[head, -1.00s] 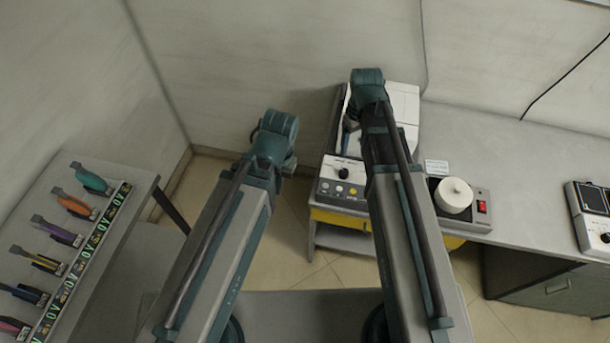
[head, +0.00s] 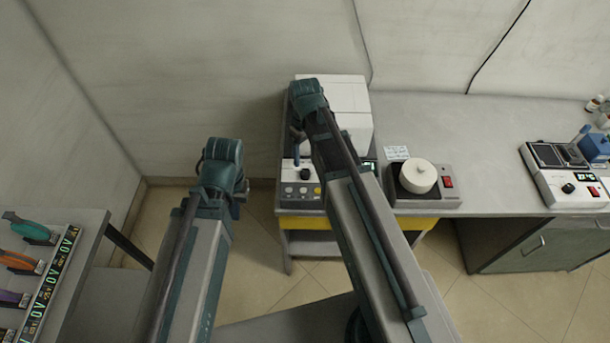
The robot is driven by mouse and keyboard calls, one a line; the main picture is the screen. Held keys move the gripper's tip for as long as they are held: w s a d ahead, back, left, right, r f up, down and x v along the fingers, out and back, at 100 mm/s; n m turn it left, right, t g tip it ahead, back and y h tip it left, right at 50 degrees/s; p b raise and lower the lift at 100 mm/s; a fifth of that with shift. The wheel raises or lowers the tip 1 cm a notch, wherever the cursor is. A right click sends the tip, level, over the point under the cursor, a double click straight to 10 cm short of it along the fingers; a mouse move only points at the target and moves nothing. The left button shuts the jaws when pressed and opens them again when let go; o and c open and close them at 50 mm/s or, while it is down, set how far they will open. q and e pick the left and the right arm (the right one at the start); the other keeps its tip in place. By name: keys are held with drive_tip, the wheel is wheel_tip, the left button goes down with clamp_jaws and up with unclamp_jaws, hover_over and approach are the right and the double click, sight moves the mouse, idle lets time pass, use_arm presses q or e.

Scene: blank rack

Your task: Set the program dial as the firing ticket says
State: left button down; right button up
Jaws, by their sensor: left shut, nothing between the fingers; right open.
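A white machine (head: 350,98) stands at the back of the bench. Its grey front panel carries a black dial (head: 305,174) with several buttons below; the dial's setting is too small to read. A small white card (head: 396,153), perhaps the firing ticket, lies behind the white round pot; its writing is unreadable. My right gripper (head: 297,130) is over the machine's left part, mostly hidden by its own wrist; it is open. My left gripper (head: 238,208) hangs left of the machine, over the floor gap, mostly hidden; it is shut and empty. Neither visibly touches the dial.
A white round pot (head: 418,177) sits on a base with a red switch. Another device (head: 568,175) with a black knob stands further right. A rack (head: 55,270) of coloured-handled tools is at the left. The bench (head: 450,120) is clear behind the pot.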

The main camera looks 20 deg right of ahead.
sight(305, 172)
wheel_tip(305, 172, down, 8)
drive_tip(key=b, duration=0.7)
clamp_jaws()
